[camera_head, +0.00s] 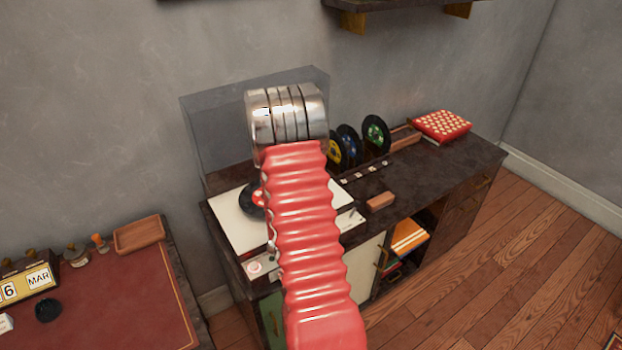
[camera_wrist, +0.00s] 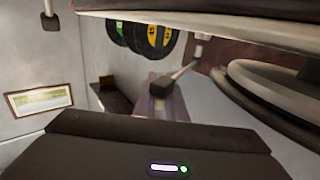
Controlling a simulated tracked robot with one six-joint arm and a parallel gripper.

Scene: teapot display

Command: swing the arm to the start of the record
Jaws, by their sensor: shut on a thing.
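The record player (camera_head: 233,222) has a pale top and stands on the dark cabinet, with a clear lid raised behind it. A dark record (camera_head: 248,200) shows at its left. My red ribbed arm covers much of the player and hides my gripper in the head view. In the wrist view, my gripper (camera_wrist: 165,100) appears shut on the dark end of a thin rod, which looks like the tonearm (camera_wrist: 186,72). The record and platter edge (camera_wrist: 275,95) shows at the right, apart from the gripper. Whether the needle touches the record cannot be told.
Several upright records (camera_head: 376,133) stand in a rack behind the player. A red dotted box (camera_head: 441,125) lies at the cabinet's far right, and a small brown block (camera_head: 380,201) lies near the front edge. A red-topped desk (camera_head: 120,300) stands at the left.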

